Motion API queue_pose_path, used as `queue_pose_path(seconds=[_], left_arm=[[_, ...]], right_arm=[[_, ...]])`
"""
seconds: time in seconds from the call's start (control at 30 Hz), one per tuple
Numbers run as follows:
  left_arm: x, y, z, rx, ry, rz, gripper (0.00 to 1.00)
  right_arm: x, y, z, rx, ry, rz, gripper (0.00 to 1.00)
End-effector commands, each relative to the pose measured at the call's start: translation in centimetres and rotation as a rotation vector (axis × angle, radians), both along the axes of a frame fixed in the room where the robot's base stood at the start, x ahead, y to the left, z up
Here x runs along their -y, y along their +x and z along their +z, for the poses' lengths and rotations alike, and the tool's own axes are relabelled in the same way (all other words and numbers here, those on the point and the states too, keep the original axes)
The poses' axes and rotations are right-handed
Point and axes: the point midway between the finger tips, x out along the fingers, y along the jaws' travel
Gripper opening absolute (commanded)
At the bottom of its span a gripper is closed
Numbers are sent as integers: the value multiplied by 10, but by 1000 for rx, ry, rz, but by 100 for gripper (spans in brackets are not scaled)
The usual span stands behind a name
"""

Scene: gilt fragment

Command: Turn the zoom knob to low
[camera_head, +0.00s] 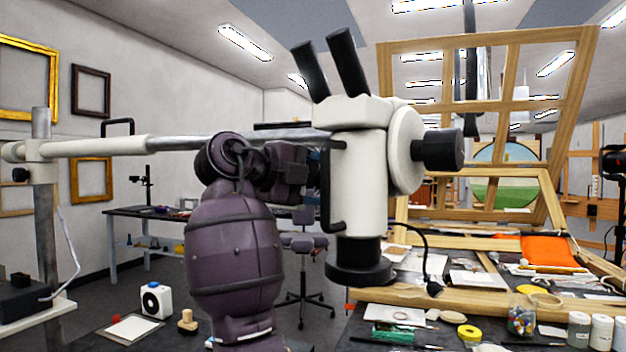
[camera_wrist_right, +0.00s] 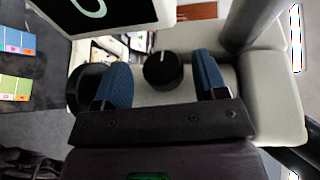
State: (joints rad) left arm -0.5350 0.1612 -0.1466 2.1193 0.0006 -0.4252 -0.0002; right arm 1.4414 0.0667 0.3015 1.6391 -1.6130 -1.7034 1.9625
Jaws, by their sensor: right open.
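The microscope (camera_head: 358,180) has a cream body, two black eyepieces and a large black knob (camera_head: 440,150) on its right side. My right arm rises in front of it in the head view, with the wrist at the body's left side; the fingertips are hidden there. In the right wrist view, a small round black knob (camera_wrist_right: 162,71) with a white pointer line sits on the pale body. The line points to the top of the picture. My right gripper (camera_wrist_right: 163,79) is open, its blue fingertips on either side of this knob, with visible gaps. My left gripper is not in view.
A boom (camera_head: 180,144) runs from the left post to the microscope. At right a table holds a wooden frame (camera_head: 470,295), jars (camera_head: 590,332), a yellow tape roll (camera_head: 469,333) and papers. A wooden stretcher (camera_head: 490,120) stands behind.

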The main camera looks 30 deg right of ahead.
Motion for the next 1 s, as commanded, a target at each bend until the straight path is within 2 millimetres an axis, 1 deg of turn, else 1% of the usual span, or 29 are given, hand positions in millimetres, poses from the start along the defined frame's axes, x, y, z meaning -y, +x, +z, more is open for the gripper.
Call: queue_pose_path(seconds=[0.17, 0.27, 0.37, 0.5, 0.7, 0.83, 1.0], left_arm=[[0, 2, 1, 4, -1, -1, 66], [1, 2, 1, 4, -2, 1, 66], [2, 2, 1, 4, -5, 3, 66], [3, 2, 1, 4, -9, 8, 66], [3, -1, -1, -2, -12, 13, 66], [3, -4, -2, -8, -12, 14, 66], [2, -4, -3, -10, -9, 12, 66]], right_arm=[[-3, -1, 2, 2, -2, 1, 66], [-12, -1, 4, 3, -3, 2, 66], [-26, -2, 6, 2, -1, 4, 66], [-52, -4, 11, 2, -1, 4, 66], [-85, -7, 17, 2, -1, 3, 66], [-98, -8, 19, 1, 0, 1, 66], [-106, -9, 20, 0, 0, 1, 66]])
